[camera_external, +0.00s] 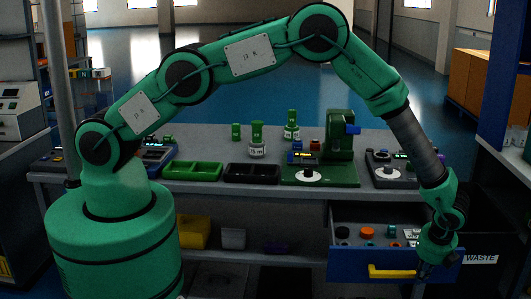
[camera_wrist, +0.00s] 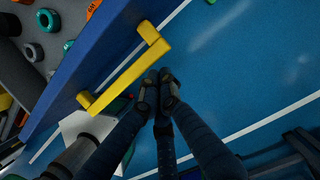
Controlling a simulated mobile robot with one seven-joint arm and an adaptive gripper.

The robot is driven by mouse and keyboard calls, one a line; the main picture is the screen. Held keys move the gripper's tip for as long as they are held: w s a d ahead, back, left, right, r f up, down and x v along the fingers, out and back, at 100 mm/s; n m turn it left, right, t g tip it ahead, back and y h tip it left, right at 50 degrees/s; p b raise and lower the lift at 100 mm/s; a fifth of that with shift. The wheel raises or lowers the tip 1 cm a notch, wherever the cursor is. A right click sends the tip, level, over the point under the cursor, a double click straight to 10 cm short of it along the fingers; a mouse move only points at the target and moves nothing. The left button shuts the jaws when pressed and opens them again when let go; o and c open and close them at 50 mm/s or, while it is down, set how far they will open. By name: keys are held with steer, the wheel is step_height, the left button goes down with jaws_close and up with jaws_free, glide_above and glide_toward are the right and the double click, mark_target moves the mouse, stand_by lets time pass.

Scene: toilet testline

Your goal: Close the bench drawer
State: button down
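The bench drawer (camera_external: 345,264) is pulled out under the right part of the bench. It has a blue front and a yellow bar handle (camera_external: 390,272), and several small parts lie inside. In the wrist view the blue drawer front (camera_wrist: 95,60) runs diagonally, with the yellow handle (camera_wrist: 125,75) standing out from it. My gripper (camera_external: 424,270) is in front of the drawer, by the right end of the handle. In the wrist view my gripper's fingertips (camera_wrist: 158,84) are together with nothing between them, beside the handle. I cannot tell whether they touch it.
The bench top (camera_external: 215,147) above holds green and black trays, bottles and a green machine (camera_external: 338,150). A waste bin (camera_external: 485,260) stands right of the drawer. A shelf with a yellow bin (camera_external: 193,231) is to the left. Blue floor is clear before the drawer.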

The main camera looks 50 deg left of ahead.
steer(key=shift+w+a, duration=0.1)
steer(key=p, duration=0.3)
glide_above(397, 237)
steer(key=s, duration=0.1)
steer(key=shift+d+f, duration=0.1)
steer(key=shift+d, duration=0.3)
steer(key=shift+w+a, duration=0.45)
steer(key=shift+w, duration=0.05)
steer(key=shift+s+d, duration=0.1)
steer(key=shift+s+d+r, duration=0.2)
steer(key=shift+s+d, duration=0.1)
steer(key=shift+s+d+r, duration=0.3)
steer(key=shift+s+d, duration=0.2)
steer(key=shift+d, duration=0.1)
steer(key=shift+s+d+r, duration=0.25)
steer(key=shift+s+d, duration=0.25)
steer(key=shift+d, duration=0.1)
steer(key=p+v, duration=0.1)
steer(key=v, duration=0.8)
steer(key=shift+r+p, duration=0.3)
steer(key=shift+p, duration=0.05)
